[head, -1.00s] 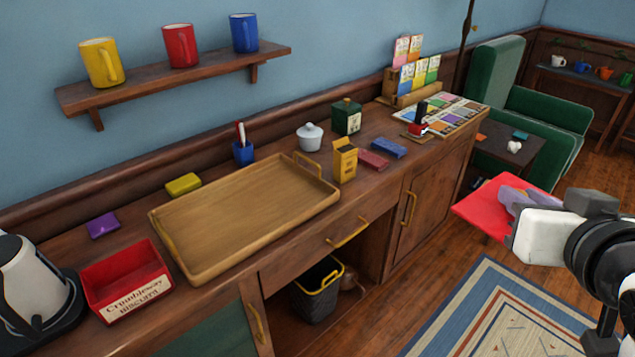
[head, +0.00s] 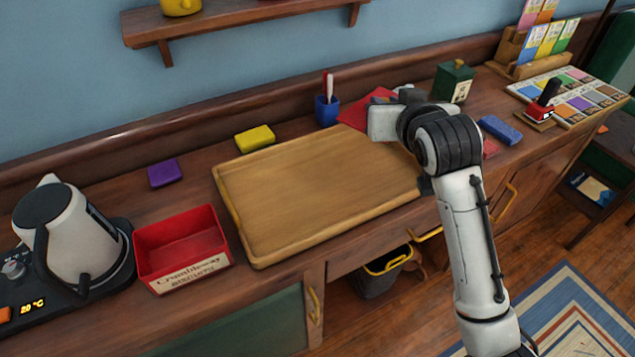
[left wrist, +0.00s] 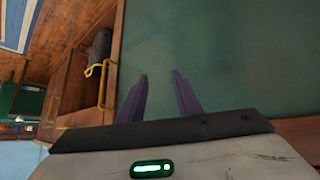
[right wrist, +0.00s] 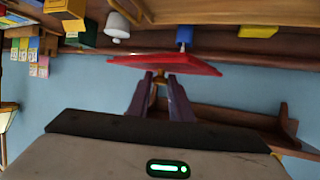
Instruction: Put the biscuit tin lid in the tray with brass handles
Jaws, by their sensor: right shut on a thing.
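The red biscuit tin lid (head: 358,112) is in my right gripper, and it also shows edge-on in the right wrist view (right wrist: 165,65). My right gripper (right wrist: 160,78) is shut on it. In the head view the lid overlaps the back right of the wooden tray (head: 310,190), with my right arm hiding part of it; its exact height is unclear. The tray lies empty on the sideboard, and its left brass handle (head: 229,205) shows. The red biscuit tin (head: 183,250) stands open left of the tray. My left gripper (left wrist: 160,78) is open and empty, facing a green panel.
A yellow block (head: 255,138), a blue pen cup (head: 327,108) and a purple block (head: 164,173) sit near the tray's back. A kettle (head: 65,235) stands far left. A green canister (head: 453,82) and a blue block (head: 500,130) are to the right.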

